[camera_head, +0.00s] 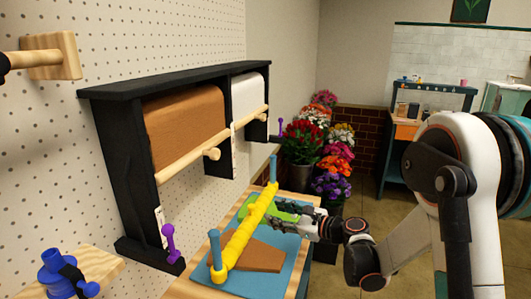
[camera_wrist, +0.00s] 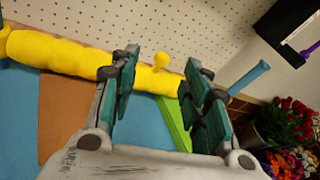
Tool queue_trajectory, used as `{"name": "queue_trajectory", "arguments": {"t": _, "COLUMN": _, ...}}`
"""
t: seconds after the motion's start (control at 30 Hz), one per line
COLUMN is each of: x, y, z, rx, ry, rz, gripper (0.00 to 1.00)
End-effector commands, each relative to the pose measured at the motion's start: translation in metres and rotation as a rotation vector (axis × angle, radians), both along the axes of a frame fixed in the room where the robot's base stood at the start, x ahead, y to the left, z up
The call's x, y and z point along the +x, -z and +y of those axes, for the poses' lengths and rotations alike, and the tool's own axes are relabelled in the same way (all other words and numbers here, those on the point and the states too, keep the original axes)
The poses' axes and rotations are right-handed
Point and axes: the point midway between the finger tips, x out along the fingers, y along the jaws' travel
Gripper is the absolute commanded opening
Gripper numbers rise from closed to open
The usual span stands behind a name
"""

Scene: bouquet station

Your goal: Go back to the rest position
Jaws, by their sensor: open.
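My gripper (camera_head: 308,222) is above the small table at the middle of the head view. It also shows in the wrist view (camera_wrist: 168,85), with its two green-padded fingers spread apart and nothing held between them. A long yellow roll (camera_head: 245,232) lies across the table between two blue posts, just ahead of my gripper. In the wrist view the yellow roll (camera_wrist: 60,56) runs beyond the fingertips, with a small yellow knob standing up between the fingers. I cannot tell whether a finger touches it.
A blue mat (camera_head: 220,280), brown sheet (camera_head: 262,258) and green piece (camera_head: 283,206) lie on the table. A black rack (camera_head: 133,170) with brown and white paper rolls hangs on the pegboard. Flower buckets (camera_head: 298,178) stand behind. Floor at right (camera_head: 400,215) is clear.

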Motion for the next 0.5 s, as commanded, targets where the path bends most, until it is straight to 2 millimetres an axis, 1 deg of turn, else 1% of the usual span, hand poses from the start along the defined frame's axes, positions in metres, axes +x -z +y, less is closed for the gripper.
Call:
{"name": "queue_trajectory", "arguments": {"t": 0.03, "x": -0.009, "y": -0.010, "z": 0.000, "rx": -0.072, "ry": -0.010, "rz": -0.031, "gripper": 0.43}}
{"name": "queue_trajectory", "arguments": {"t": 0.2, "x": -0.036, "y": -0.032, "z": -0.003, "rx": -0.322, "ry": -0.055, "rz": -0.140, "gripper": 0.43}}
{"name": "queue_trajectory", "arguments": {"t": 0.37, "x": -0.069, "y": -0.049, "z": -0.010, "rx": -0.555, "ry": -0.116, "rz": -0.239, "gripper": 0.43}}
{"name": "queue_trajectory", "arguments": {"t": 0.5, "x": -0.100, "y": -0.059, "z": -0.019, "rx": -0.757, "ry": -0.184, "rz": -0.326, "gripper": 0.43}}
